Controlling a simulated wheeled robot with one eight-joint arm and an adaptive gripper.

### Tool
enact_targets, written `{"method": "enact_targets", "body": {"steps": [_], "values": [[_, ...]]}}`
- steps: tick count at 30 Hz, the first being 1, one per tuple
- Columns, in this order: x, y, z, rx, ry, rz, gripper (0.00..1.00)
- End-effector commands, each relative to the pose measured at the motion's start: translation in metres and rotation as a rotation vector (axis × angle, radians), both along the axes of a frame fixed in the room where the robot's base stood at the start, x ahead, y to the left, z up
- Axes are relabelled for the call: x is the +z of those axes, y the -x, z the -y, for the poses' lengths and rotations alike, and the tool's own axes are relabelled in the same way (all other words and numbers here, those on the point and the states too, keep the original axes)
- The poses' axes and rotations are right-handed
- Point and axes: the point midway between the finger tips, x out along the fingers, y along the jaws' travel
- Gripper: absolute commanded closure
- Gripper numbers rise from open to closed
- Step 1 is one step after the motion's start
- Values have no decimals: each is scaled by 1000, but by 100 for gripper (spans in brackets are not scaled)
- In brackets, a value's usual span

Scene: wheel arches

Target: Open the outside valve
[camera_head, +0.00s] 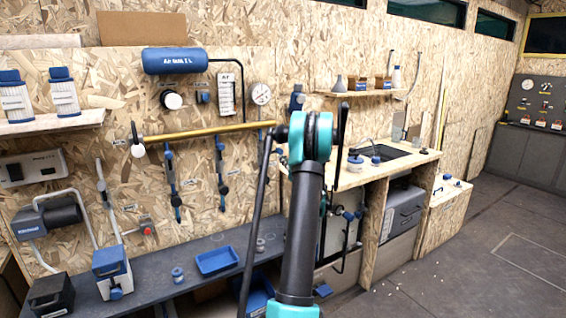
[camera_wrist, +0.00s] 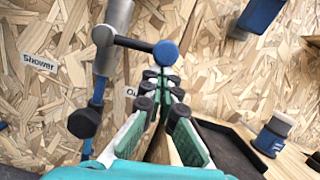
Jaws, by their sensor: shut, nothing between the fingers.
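In the wrist view, a silver pipe runs down into a blue pipe with a dark round knob, forming a valve (camera_wrist: 95,98). A dark crossbar handle (camera_wrist: 133,43) with round blue-grey ends sits across it. A label starting "Ou" (camera_wrist: 131,91) is on the wall to its right, partly hidden by my gripper. A "Shower" label (camera_wrist: 38,62) is to its left. My gripper (camera_wrist: 163,76) is shut and empty, its tips just below the handle's right end; I cannot tell whether they touch. In the head view, blue valves (camera_head: 172,180) (camera_head: 219,172) hang below the brass pipe (camera_head: 205,130); my gripper is hidden there.
A dark shelf (camera_head: 185,248) with a blue tray (camera_head: 217,260) runs under the valves. A counter with a sink (camera_head: 388,152) stands right of my arm.

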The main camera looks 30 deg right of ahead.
Motion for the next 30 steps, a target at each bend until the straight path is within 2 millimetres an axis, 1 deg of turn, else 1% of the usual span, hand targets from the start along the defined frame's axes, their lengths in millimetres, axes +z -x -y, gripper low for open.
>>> {"method": "enact_targets", "body": {"steps": [5, 15, 23, 30], "values": [[9, 0, 3, 0, 99, 5, 100], [35, 0, 4, 0, 413, 17, 100], [55, 0, -1, 1, 661, 27, 100], [72, 1, -10, 1, 890, 38, 100]]}}
